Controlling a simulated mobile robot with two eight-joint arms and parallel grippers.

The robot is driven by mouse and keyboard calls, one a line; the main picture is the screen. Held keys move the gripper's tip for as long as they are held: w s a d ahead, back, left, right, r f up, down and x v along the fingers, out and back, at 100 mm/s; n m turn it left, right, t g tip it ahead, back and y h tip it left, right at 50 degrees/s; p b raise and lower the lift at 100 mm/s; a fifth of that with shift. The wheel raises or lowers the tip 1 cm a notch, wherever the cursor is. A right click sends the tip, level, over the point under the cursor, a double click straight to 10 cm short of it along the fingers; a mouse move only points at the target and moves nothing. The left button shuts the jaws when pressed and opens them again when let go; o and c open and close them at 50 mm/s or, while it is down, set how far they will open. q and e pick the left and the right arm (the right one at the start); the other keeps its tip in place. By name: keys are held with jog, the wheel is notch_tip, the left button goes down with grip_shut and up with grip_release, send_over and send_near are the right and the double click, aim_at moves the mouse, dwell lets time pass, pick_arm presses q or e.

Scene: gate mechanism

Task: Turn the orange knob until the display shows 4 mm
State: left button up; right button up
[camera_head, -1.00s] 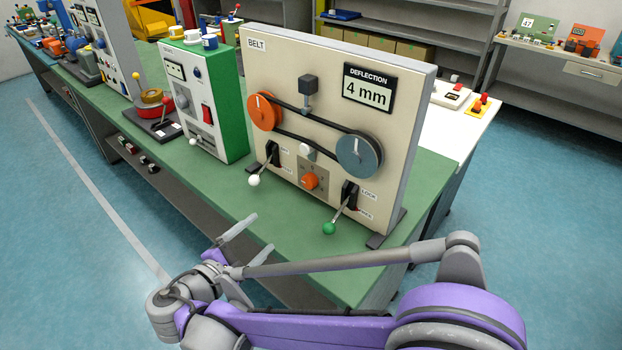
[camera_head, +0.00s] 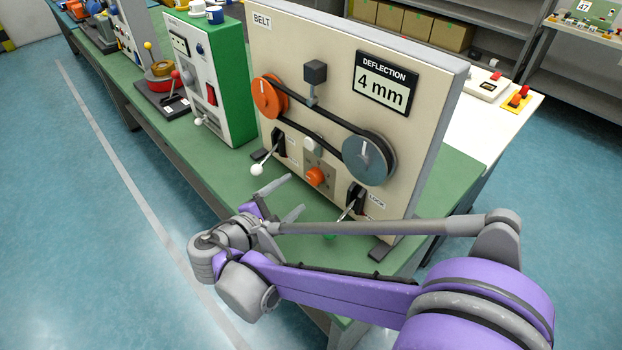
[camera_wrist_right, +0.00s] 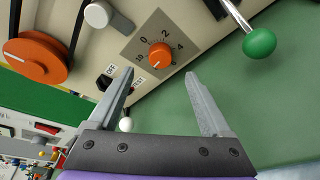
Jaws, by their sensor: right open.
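The orange knob (camera_head: 316,177) is on a small dialled plate low on the beige BELT panel (camera_head: 412,140). The wrist view shows the knob (camera_wrist_right: 160,55) with numbers around it; its pointer is too small to read surely. The DEFLECTION display (camera_head: 380,95) reads 4 mm. My right gripper (camera_head: 296,194) is open and empty, with its fingers reaching toward the panel, apart from the knob. In the wrist view the knob appears beyond and between the fingertips (camera_wrist_right: 158,85). My left gripper is not in view.
A white-tipped lever (camera_head: 257,169) is left of the knob. A green-tipped lever (camera_wrist_right: 259,43) is on its other side, partly hidden by my forearm in the head view. Orange (camera_head: 268,98) and grey (camera_head: 366,160) belt pulleys sit above. A green-sided box (camera_head: 235,85) stands left.

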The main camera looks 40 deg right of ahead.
aim_at(313, 179)
jog(key=x, duration=0.8)
jog(key=shift+w+d, duration=0.1)
grip_shut()
jog(key=shift+f+m+t, duration=0.1)
jog(key=shift+m+t, duration=0.2)
jog(key=shift+m, duration=0.3)
grip_release()
